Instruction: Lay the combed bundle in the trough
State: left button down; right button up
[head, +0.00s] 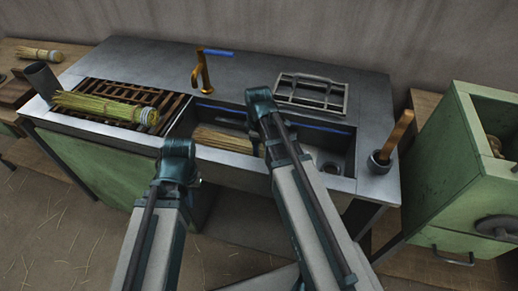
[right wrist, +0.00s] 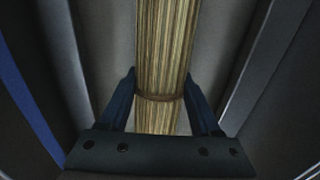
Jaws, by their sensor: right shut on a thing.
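The straw bundle (head: 222,139) is inside the sink-like trough (head: 342,165), at its left part, lying lengthwise. Its right part is hidden behind my right arm. In the right wrist view the bundle (right wrist: 165,50) runs up between the fingers, with a thin brown band around it. My right gripper (right wrist: 158,100) is shut on it near that band. Whether the bundle touches the trough floor cannot be told. In the head view my right gripper's fingers are hidden by its wrist. My left gripper (head: 179,150) is near the trough's front left corner; its fingers are not clear.
A second bundle with a pale binding (head: 105,107) lies on the slatted rack (head: 148,95) at left. A brass tap (head: 202,72) stands behind the trough. A grey frame (head: 310,93) lies at the back. A wooden-handled tool in a cup (head: 380,162) stands at right, near a green cabinet (head: 450,165).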

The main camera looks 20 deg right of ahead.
jog(key=o, duration=1.5)
notch_tip(320, 180, up, 14)
jog(key=p, duration=1.4)
jog(key=shift+f, duration=0.1)
jog(key=s+a+m, duration=0.2)
jog(key=s+a, duration=0.2)
jog(key=s+a+r+m, duration=0.1)
jog(key=s+a+m, duration=0.2)
jog(key=s+a, duration=0.1)
jog(key=s+a+m+h+p, duration=0.1)
jog(key=s+a+m, duration=0.1)
jog(key=s+a, duration=0.2)
jog(key=shift+s+a+r, duration=0.1)
jog(key=shift+a+r, duration=0.1)
jog(key=shift+a, duration=0.6)
